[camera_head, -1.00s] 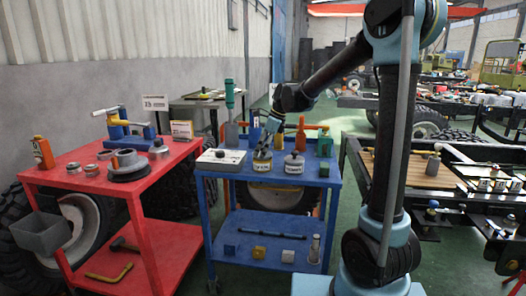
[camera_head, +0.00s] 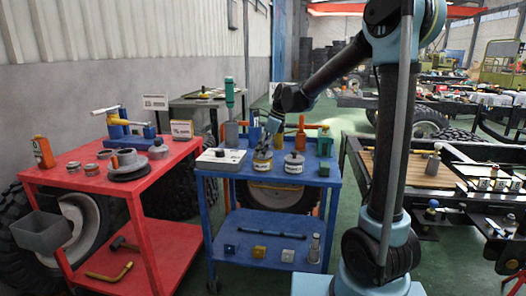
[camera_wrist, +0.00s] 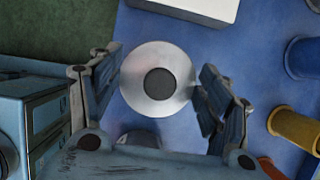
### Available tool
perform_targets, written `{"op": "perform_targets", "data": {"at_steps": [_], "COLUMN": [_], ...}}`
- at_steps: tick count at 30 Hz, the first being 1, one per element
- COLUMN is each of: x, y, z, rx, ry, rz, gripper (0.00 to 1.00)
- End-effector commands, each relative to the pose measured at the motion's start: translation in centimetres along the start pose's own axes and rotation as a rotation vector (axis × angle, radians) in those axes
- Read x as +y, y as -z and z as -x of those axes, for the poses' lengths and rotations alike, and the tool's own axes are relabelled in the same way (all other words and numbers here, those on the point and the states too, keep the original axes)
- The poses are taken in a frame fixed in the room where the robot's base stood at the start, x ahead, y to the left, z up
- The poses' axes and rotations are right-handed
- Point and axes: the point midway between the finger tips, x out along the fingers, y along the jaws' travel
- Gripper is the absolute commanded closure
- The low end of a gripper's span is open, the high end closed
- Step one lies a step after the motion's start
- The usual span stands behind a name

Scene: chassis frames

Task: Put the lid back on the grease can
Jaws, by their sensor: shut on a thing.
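Two labelled cans stand side by side on the top of the blue cart. My gripper (camera_head: 263,148) is directly over the left can (camera_head: 261,165), which has a yellowish label. In the wrist view, my gripper (camera_wrist: 160,88) has a finger on each side of a round silver lid (camera_wrist: 134,92) with a dark centre, and is shut on it. The can under the lid is hidden there, and I cannot tell whether lid and can touch. The right can (camera_head: 293,164) has a whitish label and a knobbed top. A silver round part (camera_wrist: 140,138) shows below the lid, partly hidden by my gripper.
A white-grey box (camera_head: 220,159) sits left of the cans. Bottles and cylinders stand behind them, including a blue cylinder (camera_wrist: 305,58) and a yellow one (camera_wrist: 293,128). A red cart (camera_head: 75,179) with parts stands at left.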

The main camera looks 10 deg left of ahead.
Motion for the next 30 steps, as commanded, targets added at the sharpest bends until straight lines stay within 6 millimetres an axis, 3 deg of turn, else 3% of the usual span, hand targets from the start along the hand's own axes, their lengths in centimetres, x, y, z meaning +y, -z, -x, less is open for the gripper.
{"op": "perform_targets", "data": {"at_steps": [11,12,14,24,25,30], "x": [0.00,0.00,0.00,0.00,0.00,0.00], "y": [0.01,0.01,0.01,0.01,0.01,0.01], "z": [-0.04,-0.04,-0.04,-0.04,-0.04,-0.04], "rx": [0.000,0.000,0.000,0.000,0.000,0.000], "ry": [0.000,0.000,0.000,0.000,0.000,0.000], "rz": [0.000,0.000,0.000,0.000,0.000,0.000], "gripper": [0.53,0.20,0.07,0.06,0.00,0.00]}}
